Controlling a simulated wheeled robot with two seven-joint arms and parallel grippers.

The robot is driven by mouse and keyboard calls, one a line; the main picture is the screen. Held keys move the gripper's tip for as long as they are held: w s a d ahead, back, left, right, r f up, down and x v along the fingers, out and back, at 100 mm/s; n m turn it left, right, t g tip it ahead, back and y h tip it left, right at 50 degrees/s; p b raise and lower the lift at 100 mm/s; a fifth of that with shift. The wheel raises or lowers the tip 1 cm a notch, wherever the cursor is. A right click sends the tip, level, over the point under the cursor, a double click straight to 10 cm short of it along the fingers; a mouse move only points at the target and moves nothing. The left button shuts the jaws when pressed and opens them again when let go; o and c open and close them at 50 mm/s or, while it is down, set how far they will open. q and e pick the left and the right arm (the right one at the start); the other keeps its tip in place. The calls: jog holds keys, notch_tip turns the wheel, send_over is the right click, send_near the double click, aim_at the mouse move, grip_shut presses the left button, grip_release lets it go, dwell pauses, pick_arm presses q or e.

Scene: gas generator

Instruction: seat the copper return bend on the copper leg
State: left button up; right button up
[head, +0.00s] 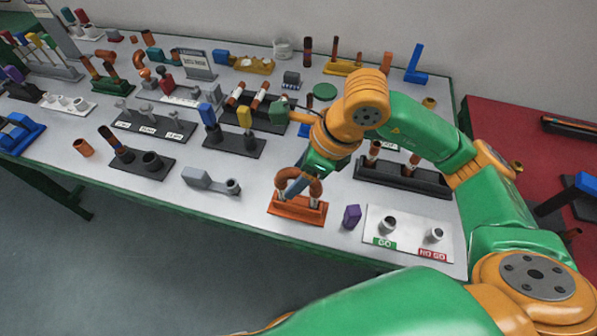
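The copper return bend (315,187) is an arch above the orange-red stand (297,208) near the table's front edge. The copper leg is below it in the stand, with pale bands showing at the bottom of the arch. Whether the bend's ends touch or enter the leg is too small to tell. My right gripper (291,182) reaches down from the upper right, its grey-blue fingers at the bend and crossing the arch. The fingers overlap the copper, so their gap and grip cannot be made out. My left gripper is not in view.
A purple block (351,216) and a white GO / NO GO plate (408,249) are right of the stand. A grey fitting (211,182) lies left of it. A black rack (404,181) stands behind. Bare table lies at front left.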

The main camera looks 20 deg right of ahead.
jog(key=shift+r, duration=0.1)
jog(key=v, duration=0.7)
jog(key=shift+s+d, duration=0.1)
